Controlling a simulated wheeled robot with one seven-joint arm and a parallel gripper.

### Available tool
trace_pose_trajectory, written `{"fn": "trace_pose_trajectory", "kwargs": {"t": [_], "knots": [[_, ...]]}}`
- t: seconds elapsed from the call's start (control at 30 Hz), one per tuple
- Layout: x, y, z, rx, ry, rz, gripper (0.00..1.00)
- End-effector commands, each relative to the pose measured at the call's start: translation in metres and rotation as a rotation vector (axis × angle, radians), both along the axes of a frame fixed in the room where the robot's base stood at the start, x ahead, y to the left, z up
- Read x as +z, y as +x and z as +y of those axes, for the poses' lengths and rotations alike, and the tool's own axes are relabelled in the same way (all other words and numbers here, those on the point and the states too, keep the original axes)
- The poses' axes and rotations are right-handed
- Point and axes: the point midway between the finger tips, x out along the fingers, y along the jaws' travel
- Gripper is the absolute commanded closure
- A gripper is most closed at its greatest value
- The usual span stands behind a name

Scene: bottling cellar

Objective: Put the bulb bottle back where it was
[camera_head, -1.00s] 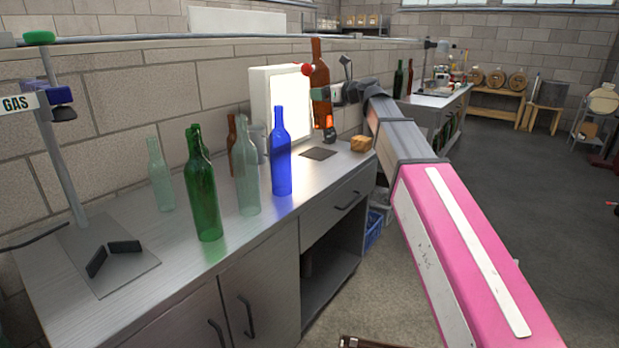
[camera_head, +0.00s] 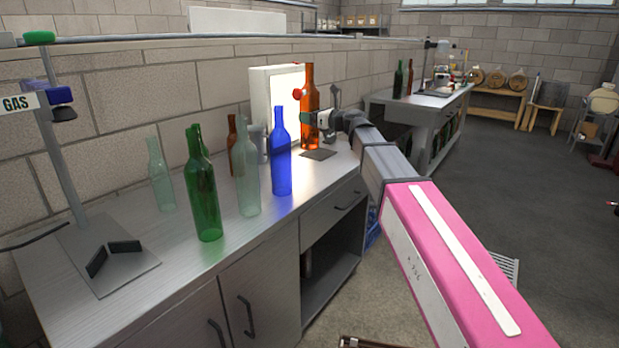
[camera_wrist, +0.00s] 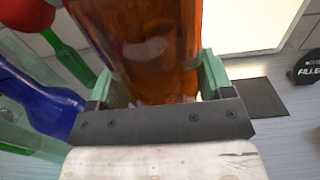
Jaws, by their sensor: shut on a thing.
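My gripper (camera_head: 309,120) is shut on a tall amber bottle (camera_head: 310,85), which looks upright. The bottle stands out in front of the lit white panel, over or near a dark square mat (camera_head: 318,155). I cannot tell whether its base touches the bench. In the wrist view the amber glass (camera_wrist: 150,45) fills the space between the green finger pads of my gripper (camera_wrist: 155,85). The mat shows to the right there (camera_wrist: 258,97). No bulb shape shows clearly on any bottle.
A blue bottle (camera_head: 281,160), a dark green bottle (camera_head: 203,190), pale green bottles (camera_head: 247,175) (camera_head: 160,175) and a smaller brown bottle (camera_head: 232,130) stand on the bench to the left. The light box (camera_head: 262,85) stands behind.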

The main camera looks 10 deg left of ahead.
Motion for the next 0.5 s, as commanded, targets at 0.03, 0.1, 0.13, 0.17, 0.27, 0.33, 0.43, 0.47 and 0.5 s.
{"fn": "trace_pose_trajectory", "kwargs": {"t": [0.03, 0.1, 0.13, 0.17, 0.27, 0.33, 0.43, 0.47, 0.5], "knots": [[-0.006, 0.0, 0.0, 0.0, 0.002, 0.001, 0.78], [-0.012, 0.0, 0.0, -0.001, 0.002, 0.001, 0.78], [-0.014, 0.0, 0.0, -0.001, 0.002, 0.001, 0.78], [-0.017, 0.0, 0.0, -0.001, 0.0, 0.001, 0.78], [-0.029, 0.0, 0.0, 0.0, 0.002, 0.002, 0.78], [-0.041, 0.0, 0.0, -0.001, 0.001, 0.002, 0.78], [-0.056, 0.0, 0.0, -0.001, 0.001, 0.002, 0.78], [-0.061, 0.0, 0.0, -0.001, 0.001, 0.003, 0.78], [-0.066, 0.0, 0.0, -0.001, 0.001, 0.003, 0.78]]}}
